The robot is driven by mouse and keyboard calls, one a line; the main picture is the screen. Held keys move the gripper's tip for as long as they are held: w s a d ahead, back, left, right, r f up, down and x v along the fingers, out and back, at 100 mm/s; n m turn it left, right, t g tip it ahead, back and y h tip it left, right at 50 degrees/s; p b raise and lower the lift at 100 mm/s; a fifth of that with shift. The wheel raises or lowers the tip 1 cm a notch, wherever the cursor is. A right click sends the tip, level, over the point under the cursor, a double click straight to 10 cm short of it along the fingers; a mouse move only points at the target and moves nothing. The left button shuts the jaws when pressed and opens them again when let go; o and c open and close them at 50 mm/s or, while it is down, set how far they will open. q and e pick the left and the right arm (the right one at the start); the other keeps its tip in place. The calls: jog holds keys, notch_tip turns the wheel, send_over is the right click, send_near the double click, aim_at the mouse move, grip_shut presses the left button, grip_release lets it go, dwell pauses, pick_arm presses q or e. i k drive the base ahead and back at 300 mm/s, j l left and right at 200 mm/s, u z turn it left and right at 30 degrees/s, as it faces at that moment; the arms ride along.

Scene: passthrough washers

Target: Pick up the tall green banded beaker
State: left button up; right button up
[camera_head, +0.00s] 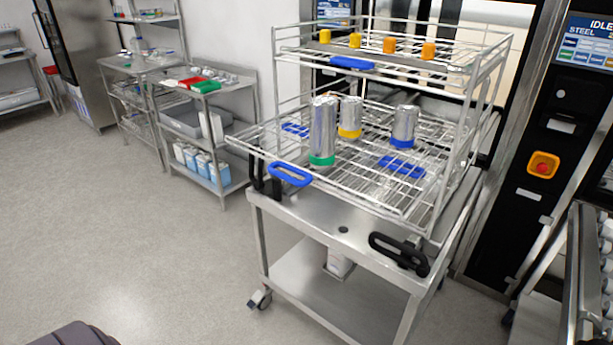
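The tall green banded beaker (322,130) stands upside down or rim-down on the lower wire rack (400,190) of the cart, near its left front. It is a silver cylinder with a green band at its bottom. A shorter yellow banded beaker (350,116) stands just behind it to the right. A blue banded beaker (404,126) stands farther right. The green beaker is upright and unobstructed from the front. Neither of my grippers shows in this view.
The steel cart (315,222) has a blue handle (290,174) at the rack front and a black handle (400,254). An upper rack holds several small yellow and orange-banded items (390,45). Shelves (205,90) line the left wall. The floor (130,220) at left is clear.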

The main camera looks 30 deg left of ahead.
aim_at(323, 109)
jog(key=u, duration=0.7)
jog(key=j+u, duration=0.3)
jog(key=i+j+u, duration=0.1)
jog(key=j+u, duration=0.15)
jog(key=j, duration=0.25)
jog(key=i+j+u, duration=0.1)
jog(key=j+u, duration=0.2)
jog(key=j, duration=0.1)
